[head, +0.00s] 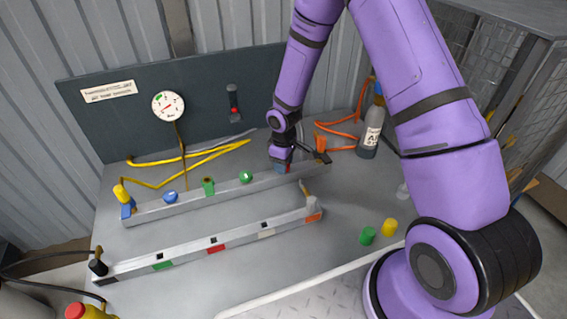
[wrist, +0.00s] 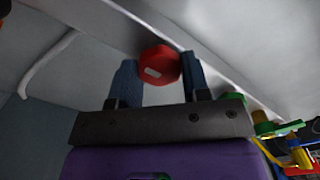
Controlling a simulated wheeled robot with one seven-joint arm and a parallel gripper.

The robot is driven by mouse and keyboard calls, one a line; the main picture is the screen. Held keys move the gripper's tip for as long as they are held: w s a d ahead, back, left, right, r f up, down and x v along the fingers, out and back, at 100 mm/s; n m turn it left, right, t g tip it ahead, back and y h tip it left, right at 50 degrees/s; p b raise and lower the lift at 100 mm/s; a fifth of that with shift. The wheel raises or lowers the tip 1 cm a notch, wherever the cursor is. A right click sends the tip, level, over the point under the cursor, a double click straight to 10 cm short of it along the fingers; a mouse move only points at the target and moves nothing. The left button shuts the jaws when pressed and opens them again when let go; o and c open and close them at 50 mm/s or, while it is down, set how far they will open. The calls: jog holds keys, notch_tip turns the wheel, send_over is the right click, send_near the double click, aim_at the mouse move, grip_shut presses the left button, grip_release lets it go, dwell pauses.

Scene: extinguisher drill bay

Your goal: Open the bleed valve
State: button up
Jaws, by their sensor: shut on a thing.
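A red faceted knob (wrist: 158,64) sits between the two blue fingertips of my gripper (wrist: 160,78) in the wrist view; I take it to be the bleed valve's knob. The fingers are shut on its sides. In the head view my gripper (head: 283,166) reaches down to the right part of the rear grey rail (head: 219,190), and the knob is mostly hidden there. On the same rail, to the left, stand a round green knob (head: 246,176), a green fitting (head: 208,186) and a blue knob (head: 170,197).
A pressure gauge (head: 168,106) hangs on the dark back panel (head: 120,130). A front rail (head: 190,258) with coloured labels runs parallel. Loose green (head: 368,235) and yellow (head: 389,227) caps lie at right. A grey bottle (head: 371,133) and an orange hose (head: 340,121) stand behind.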

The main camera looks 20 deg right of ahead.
jog(key=o, duration=0.9)
jog(key=shift+o, duration=0.2)
jog(key=shift+r, duration=0.1)
notch_tip(320, 180, up, 11)
